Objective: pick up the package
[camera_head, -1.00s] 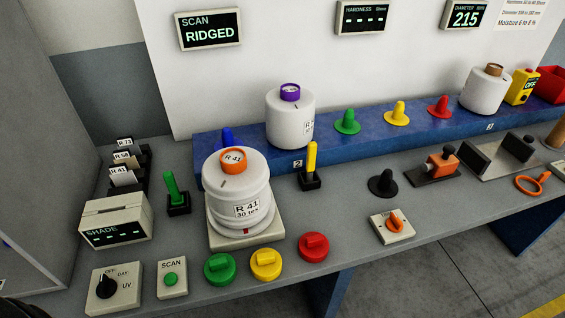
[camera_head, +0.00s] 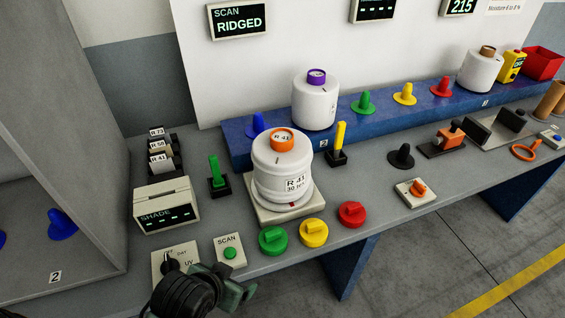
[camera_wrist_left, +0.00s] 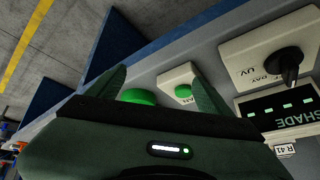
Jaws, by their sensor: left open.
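A white yarn package (camera_head: 283,172) with an orange cap and an R 41 label stands upright on a cream pad (camera_head: 284,214). Another white package (camera_head: 315,102) with a purple cap stands on the blue ledge, and a third (camera_head: 480,72) with a brown cap stands farther right. My left gripper (camera_head: 244,292) is at the bottom, in front of the scan box and apart from all packages. In the left wrist view its two green fingers (camera_wrist_left: 160,92) are spread and empty, and no package shows there. My right gripper is not in view.
A scan box (camera_head: 229,250), a UV dial box (camera_head: 175,258) and green (camera_head: 273,239), yellow (camera_head: 314,233) and red (camera_head: 352,214) knobs line the front edge. The shade box (camera_head: 166,205) and a green lever (camera_head: 216,180) stand left of the orange-capped package.

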